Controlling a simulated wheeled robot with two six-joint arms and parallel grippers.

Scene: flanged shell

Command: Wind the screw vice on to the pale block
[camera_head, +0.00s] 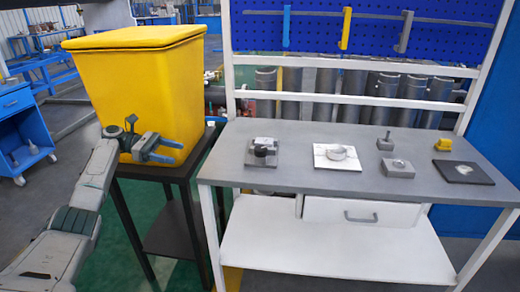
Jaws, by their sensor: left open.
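My left gripper (177,151) is open and empty, in front of the yellow bin and left of the workbench, well away from the small pieces on it. I cannot tell for sure which piece is the screw vice or the pale block. A white plate (322,163) with a round pale piece (340,152) on it lies near the middle of the bench. To its right are a grey block with an upright post (385,143) and a grey block with a round top (398,168). My right gripper is not in view.
A grey plate with a black knob (264,151) lies left on the grey bench top (300,183). A small yellow piece (443,145) and a dark plate (464,174) lie right. The yellow bin (135,85) stands on a black stand. The bench's front strip is clear.

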